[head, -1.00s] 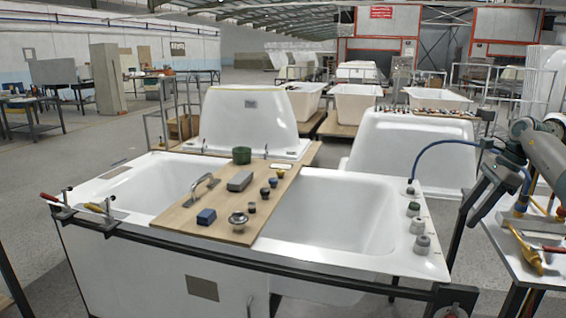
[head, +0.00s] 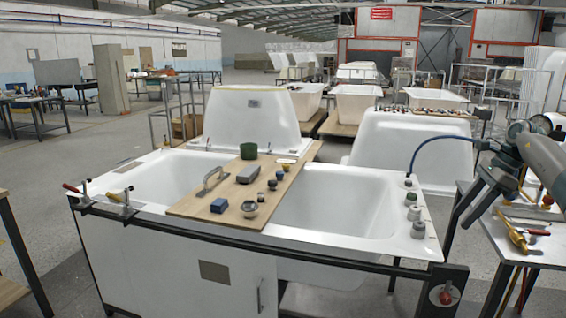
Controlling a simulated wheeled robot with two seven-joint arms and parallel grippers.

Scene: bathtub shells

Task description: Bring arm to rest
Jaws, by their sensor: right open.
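My right gripper (head: 474,180) is at the right side of the head view, on the arm that comes in from the right edge. Its dark fingers are spread and I see nothing between them. It shows between the right end of the white tub shell (head: 335,254) and the side table (head: 532,212). A thin blue hose passes close to it in the picture; whether they touch I cannot tell. My left gripper is not in view.
A wooden board (head: 190,207) lies across the tub with a trowel (head: 212,182), a grey block (head: 248,174), a blue block (head: 219,206), a green pot (head: 249,151) and several small knobs. Clamps (head: 122,200) sit at the tub's left rim. Open floor lies left.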

